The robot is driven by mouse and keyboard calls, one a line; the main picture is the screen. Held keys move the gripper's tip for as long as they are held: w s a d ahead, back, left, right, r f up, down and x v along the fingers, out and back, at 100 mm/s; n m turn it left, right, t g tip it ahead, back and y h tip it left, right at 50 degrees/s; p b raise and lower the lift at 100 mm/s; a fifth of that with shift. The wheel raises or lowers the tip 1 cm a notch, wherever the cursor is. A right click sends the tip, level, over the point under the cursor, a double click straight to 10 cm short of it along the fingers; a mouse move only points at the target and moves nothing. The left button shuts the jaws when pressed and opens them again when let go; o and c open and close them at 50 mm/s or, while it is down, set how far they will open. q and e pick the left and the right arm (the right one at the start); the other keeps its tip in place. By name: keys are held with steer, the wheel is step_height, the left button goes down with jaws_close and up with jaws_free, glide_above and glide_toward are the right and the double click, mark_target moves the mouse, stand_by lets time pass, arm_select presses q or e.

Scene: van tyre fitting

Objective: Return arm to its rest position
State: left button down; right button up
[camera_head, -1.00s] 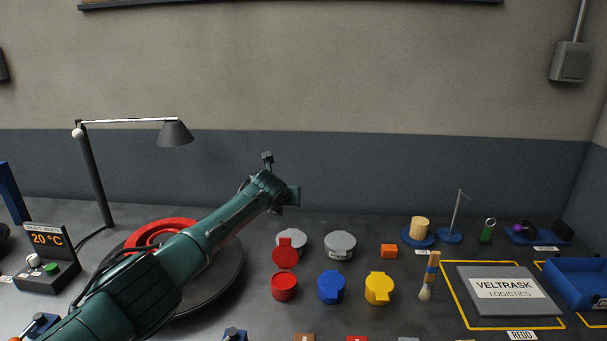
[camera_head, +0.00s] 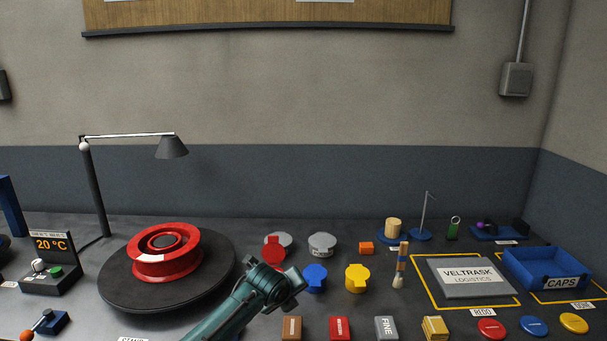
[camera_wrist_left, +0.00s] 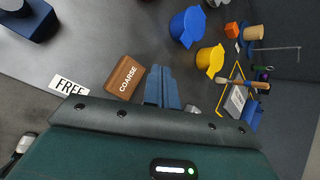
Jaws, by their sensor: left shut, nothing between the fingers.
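My left arm comes in from the bottom in the head view, and its gripper (camera_head: 292,284) is over the bench in front of the caps. In the left wrist view the fingers (camera_wrist_left: 162,88) are together with nothing between them, beside the brown COARSE block (camera_wrist_left: 124,76). My arm partly covers the area just right of the turntable (camera_head: 133,296). A red wheel rim (camera_head: 166,254) lies on the turntable, apart from my gripper. My right gripper is in neither current view.
Blue (camera_head: 315,279) and yellow (camera_head: 357,279) caps stand right of my gripper. Several blocks, including a grey FINE block (camera_head: 386,328), line the front. A lamp (camera_head: 95,190) stands behind left. A grey VELTRASK pad (camera_head: 470,277) and blue CAPS tray (camera_head: 545,270) are right.

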arm_select(q)
steer(key=s+a+f+n+g, duration=0.1)
steer(key=s+f+n, duration=0.2)
steer(key=s+n, duration=0.3)
steer(key=s+a+f+n+g, duration=0.1)
steer(key=s+f+n, duration=0.2)
steer(key=s, duration=0.5)
steer(key=s+a+f+n+g, duration=0.1)
steer(key=s+a+f+n, duration=0.15)
steer(key=s+n, duration=0.4)
steer(key=s+a+r+n+g+y, duration=0.1)
steer(key=s+a+n, duration=0.3)
steer(key=s, duration=0.4)
steer(key=s+a+r+n, duration=0.1)
steer(key=s+a+n, duration=0.4)
steer(key=s, duration=0.3)
steer(key=s+a+r+n+g+y, duration=0.15)
steer(key=s+a+n, duration=0.25)
steer(key=s, duration=0.4)
steer(key=w+d+f+t+h, duration=0.1)
steer(key=w+d+f+t, duration=0.1)
steer(key=f, duration=0.3)
steer(key=w+d+f+m+t+h, duration=0.1)
steer(key=w+d+f+t+h, duration=0.1)
steer(key=w+d+f+t, duration=0.1)
steer(key=shift+w+d+f+t, duration=0.2)
steer(key=shift+w+f+t, duration=0.35)
steer(key=shift+f+t, duration=0.6)
